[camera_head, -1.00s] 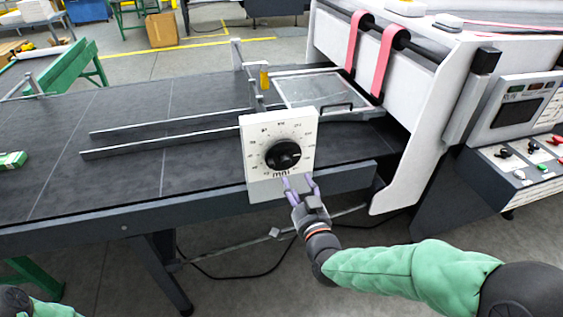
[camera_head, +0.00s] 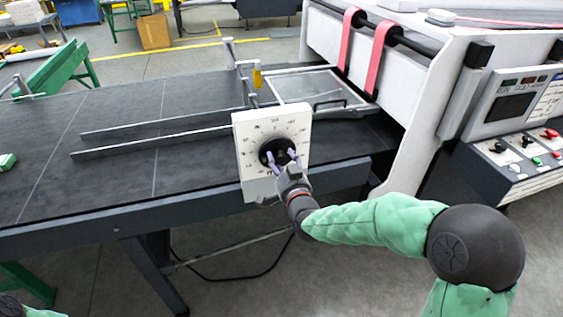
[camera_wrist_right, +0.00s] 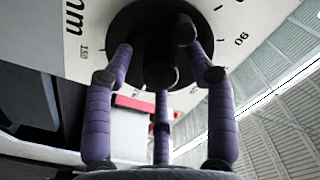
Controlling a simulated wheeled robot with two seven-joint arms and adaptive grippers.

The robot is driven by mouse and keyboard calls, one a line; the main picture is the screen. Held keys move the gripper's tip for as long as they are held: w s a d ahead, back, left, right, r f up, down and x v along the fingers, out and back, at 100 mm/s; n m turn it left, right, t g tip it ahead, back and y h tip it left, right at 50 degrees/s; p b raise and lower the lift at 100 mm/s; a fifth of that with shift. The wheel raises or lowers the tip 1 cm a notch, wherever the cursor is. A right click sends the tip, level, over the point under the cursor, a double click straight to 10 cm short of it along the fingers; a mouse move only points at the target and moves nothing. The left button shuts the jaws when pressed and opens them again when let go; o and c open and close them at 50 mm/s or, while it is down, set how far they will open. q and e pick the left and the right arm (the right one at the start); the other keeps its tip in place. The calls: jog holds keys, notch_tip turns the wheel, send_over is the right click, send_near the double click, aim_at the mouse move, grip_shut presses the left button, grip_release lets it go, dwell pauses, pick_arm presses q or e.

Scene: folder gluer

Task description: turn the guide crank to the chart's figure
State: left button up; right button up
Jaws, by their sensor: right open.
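The guide crank is a round black knob (camera_head: 274,150) on a white dial plate (camera_head: 246,128) with printed figures, fixed to the front edge of the dark table. My right gripper (camera_head: 279,158) is open at the knob, its purple fingers around the lower part. In the right wrist view the black knob (camera_wrist_right: 135,22) fills the top, with the open right gripper (camera_wrist_right: 160,72) just in front of it; contact is unclear. Figures and "mm" show on the dial plate (camera_wrist_right: 88,20) there. The pointer's reading is not legible. A bit of my left arm shows at the lower left; its gripper is out of view.
Two long metal guide rails (camera_head: 150,142) lie on the dark table (camera_head: 110,185). A machine with pink belts (camera_head: 377,60) stands behind right, with a control panel (camera_head: 520,150) beside it. A green box (camera_head: 7,161) lies at the left. No chart is identifiable.

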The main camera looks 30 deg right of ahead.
grip_shut()
